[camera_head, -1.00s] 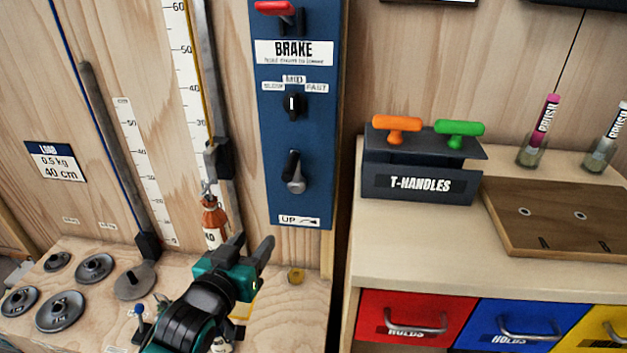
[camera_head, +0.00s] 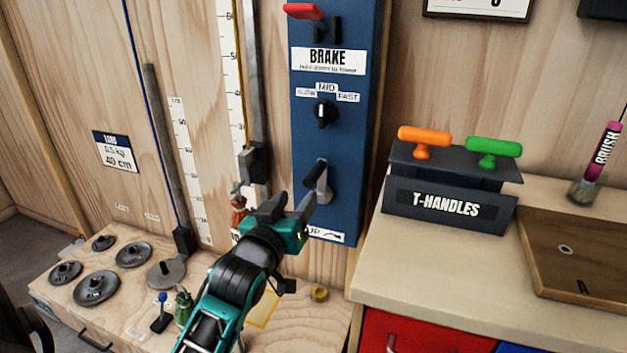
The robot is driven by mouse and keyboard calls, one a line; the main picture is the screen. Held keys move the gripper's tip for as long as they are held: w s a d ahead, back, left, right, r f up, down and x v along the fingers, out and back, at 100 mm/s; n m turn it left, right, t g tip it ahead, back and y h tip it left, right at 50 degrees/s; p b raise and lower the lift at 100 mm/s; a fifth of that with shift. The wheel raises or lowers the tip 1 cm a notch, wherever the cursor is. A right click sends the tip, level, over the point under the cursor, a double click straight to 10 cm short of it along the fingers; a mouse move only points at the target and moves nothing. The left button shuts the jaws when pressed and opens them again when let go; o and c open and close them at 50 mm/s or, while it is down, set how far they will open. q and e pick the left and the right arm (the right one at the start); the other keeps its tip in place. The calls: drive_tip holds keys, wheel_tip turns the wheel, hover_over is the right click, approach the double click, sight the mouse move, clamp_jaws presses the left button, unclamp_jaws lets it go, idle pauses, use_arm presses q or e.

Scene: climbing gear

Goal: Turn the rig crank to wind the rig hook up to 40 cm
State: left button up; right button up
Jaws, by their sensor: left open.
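The rig crank (camera_head: 322,184) is a metal arm with a black handle low on the blue panel (camera_head: 340,130), above the UP label (camera_head: 328,236). The rig hook with its orange-red load (camera_head: 238,201) hangs at the rail beside the ruler scale (camera_head: 233,75), partly hidden by my left gripper. My left gripper (camera_head: 292,205) is open, with its fingers pointing up and right just below and left of the crank. I cannot tell whether a finger touches it. My right gripper is not in view.
The red brake lever (camera_head: 304,12) and the speed knob (camera_head: 324,113) sit above the crank. A T-handles holder (camera_head: 447,205) stands on the cabinet to the right. Several grey weight discs (camera_head: 96,288) lie on the bench at left. A card reads 0.5 kg, 40 cm (camera_head: 115,151).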

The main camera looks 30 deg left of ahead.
sight(312, 178)
use_arm(q)
drive_tip(key=b+x, duration=0.1)
drive_tip(key=x, duration=0.8)
drive_tip(key=shift+w, duration=0.2)
drive_tip(key=shift+c, duration=0.5)
clamp_jaws()
